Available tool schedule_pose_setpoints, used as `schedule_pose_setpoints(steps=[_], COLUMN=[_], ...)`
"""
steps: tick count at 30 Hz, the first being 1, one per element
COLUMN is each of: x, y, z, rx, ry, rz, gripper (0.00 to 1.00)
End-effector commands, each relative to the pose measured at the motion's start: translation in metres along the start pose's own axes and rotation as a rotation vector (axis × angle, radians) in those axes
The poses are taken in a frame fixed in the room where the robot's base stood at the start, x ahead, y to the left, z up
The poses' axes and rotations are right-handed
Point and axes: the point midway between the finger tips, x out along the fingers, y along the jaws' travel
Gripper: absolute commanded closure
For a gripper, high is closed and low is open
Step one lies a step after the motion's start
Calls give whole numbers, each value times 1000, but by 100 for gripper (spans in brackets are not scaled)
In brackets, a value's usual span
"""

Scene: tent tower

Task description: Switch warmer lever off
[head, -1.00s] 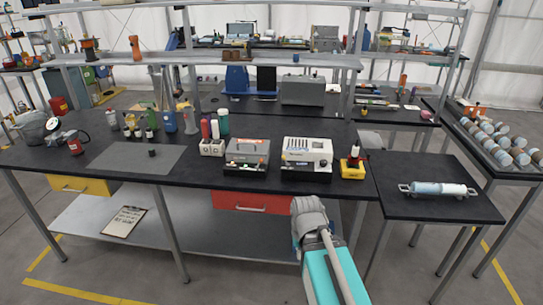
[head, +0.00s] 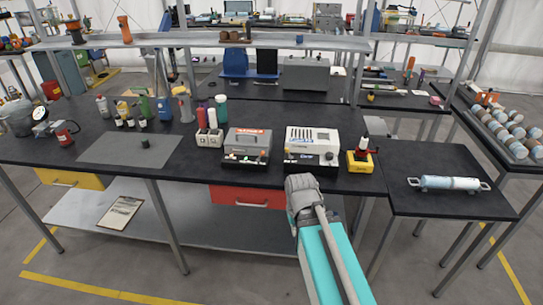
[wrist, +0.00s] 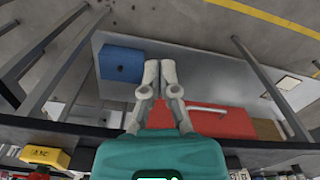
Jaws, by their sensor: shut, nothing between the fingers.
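My arm's end is low in front of the white box in the head view, with the fingers hidden. In the wrist view my gripper (wrist: 159,67) is shut and empty, over the floor and lower shelf, apart from the devices.
A yellow box with a red-topped part (head: 364,170) stands right of the white box. A red drawer (head: 246,195) is under the table front. A side table (head: 445,203) bears a pale blue cylinder.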

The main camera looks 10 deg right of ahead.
Motion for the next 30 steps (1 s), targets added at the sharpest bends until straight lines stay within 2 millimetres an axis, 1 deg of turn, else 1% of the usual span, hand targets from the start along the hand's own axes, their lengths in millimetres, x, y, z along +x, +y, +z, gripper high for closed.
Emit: schedule_pose_setpoints(steps=[8, 11, 14, 17, 20, 25, 30], x=[1, 2, 4, 6, 8, 8, 2], y=[0, -1, -9, -11, -12, -13, -9], z=[-2, -7, -16, -28, -46, -80, -116], rx=[13, 49, 115, 224, 370, 666, 971], ry=[2, 6, 13, 18, 21, -2, -63], rz=[-7, -27, -65, -125, -204, -371, -549], gripper=[100, 100, 100, 100, 100, 100, 100])
